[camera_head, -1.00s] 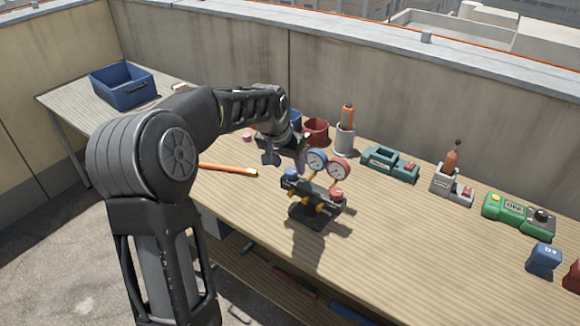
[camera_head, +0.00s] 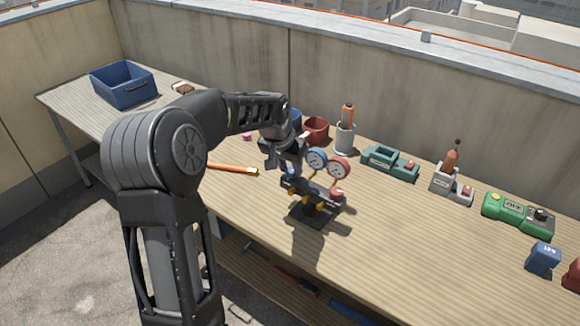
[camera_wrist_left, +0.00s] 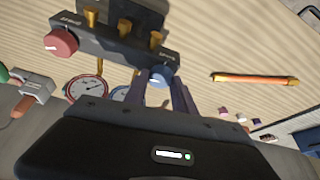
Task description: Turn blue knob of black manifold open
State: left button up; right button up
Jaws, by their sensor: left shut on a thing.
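The black manifold (camera_head: 315,194) stands on its dark base on the wooden workbench, with a blue gauge (camera_head: 317,160), a red gauge (camera_head: 339,169) and a red knob (camera_head: 336,192). In the left wrist view the manifold bar (camera_wrist_left: 112,42) crosses the top, with the red knob (camera_wrist_left: 61,42) at its left end and the blue knob (camera_wrist_left: 161,76) at its right end. My left gripper (camera_head: 287,168) is at the blue-gauge end. In the wrist view its fingers (camera_wrist_left: 160,88) are shut on the blue knob, one on each side. The fingers partly hide it.
A teal device (camera_head: 388,162) and a green device (camera_head: 518,214) are to the right.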

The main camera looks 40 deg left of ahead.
pick_arm(q)
grip_shut()
jog(key=shift+n, duration=0.3)
jog(key=n+y+b, duration=0.1)
jog(key=n, duration=0.1)
jog(key=n+g+y+b, duration=0.1)
jog(key=n, duration=0.2)
jog(key=shift+w+d+f, duration=0.1)
jog(key=shift+w+d, duration=0.05)
jog(key=shift+d, duration=0.05)
jog(key=n+b, duration=0.1)
jog(key=n, duration=0.1)
jog(key=shift+n+g+y, duration=0.3)
jog(key=shift+g+y, duration=0.1)
jog(key=shift+w+n+b, duration=0.1)
jog(key=shift+n+b, duration=0.25)
jog(key=shift+n, duration=0.55)
jog(key=n+g, duration=0.1)
jog(key=n, duration=0.1)
jog(key=shift+d+n+g+y, duration=0.1)
jog(key=shift+n+g+y, duration=0.2)
jog(key=shift+n+y, duration=0.1)
jog(key=shift+w+n+g+p, duration=0.1)
jog(key=shift+n+g+p, duration=0.45)
jog(key=shift+n, duration=1.15)
